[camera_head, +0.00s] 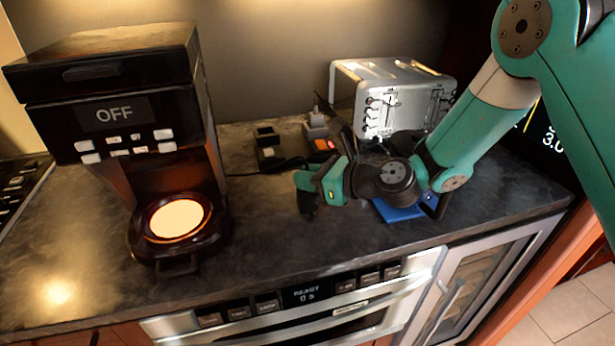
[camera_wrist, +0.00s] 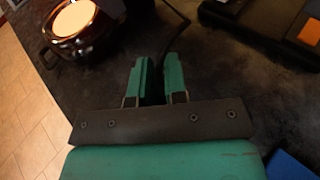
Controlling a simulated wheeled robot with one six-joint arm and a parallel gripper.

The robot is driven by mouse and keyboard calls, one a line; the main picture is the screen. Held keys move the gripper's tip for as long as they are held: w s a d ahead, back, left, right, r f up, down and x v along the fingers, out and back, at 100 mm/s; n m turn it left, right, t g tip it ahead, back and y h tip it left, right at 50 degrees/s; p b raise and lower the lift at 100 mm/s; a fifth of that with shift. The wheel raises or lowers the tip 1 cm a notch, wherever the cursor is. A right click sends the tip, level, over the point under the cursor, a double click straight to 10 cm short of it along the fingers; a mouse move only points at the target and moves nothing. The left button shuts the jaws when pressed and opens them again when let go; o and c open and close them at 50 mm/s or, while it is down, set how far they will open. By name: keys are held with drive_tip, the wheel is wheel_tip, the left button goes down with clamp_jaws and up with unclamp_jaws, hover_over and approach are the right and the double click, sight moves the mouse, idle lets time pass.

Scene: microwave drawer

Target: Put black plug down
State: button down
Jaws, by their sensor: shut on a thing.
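My gripper (camera_head: 306,203) hangs low over the dark countertop, between the coffee maker and the toaster. In the wrist view its two green fingers (camera_wrist: 155,68) are close together with a narrow dark gap between them. The black plug (camera_wrist: 154,88) is held in that gap and is hard to make out against the dark counter. A black cable (camera_wrist: 176,16) runs up from near the fingertips. In the head view the plug is mostly hidden by my gripper, and I cannot tell whether it touches the counter.
The coffee maker (camera_head: 120,75), reading OFF, stands left with a glowing plate. Behind are black sockets (camera_head: 266,138), an orange-lit switch (camera_head: 324,144) and a silver toaster (camera_head: 390,90). A blue object (camera_head: 400,212) lies under my arm. The counter's front middle is clear.

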drive_tip(key=c, duration=1.1)
unclamp_jaws()
drive_tip(key=shift+c, duration=0.2)
drive_tip(key=shift+r, duration=0.1)
drive_tip(key=b+v, duration=0.2)
drive_tip(key=v, duration=1)
drive_tip(key=s+a+r+n+g+h, duration=0.1)
drive_tip(key=s+r+n+g, duration=0.15)
drive_tip(key=s+n, duration=0.45)
drive_tip(key=s+a+r+n+g+h, duration=0.1)
drive_tip(key=s+n+g+h, duration=0.2)
drive_tip(key=n, duration=0.6)
drive_tip(key=s+d+r+n+g+h, duration=0.1)
drive_tip(key=s+d+r+n+h, duration=0.1)
drive_tip(key=s+d+n+h, duration=0.2)
drive_tip(key=s+d+n, duration=0.3)
drive_tip(key=s+n, duration=0.5)
drive_tip(key=n, duration=0.3)
drive_tip(key=shift+s+r+h, duration=0.25)
drive_tip(key=shift+s+h, duration=0.05)
drive_tip(key=shift+g, duration=0.25)
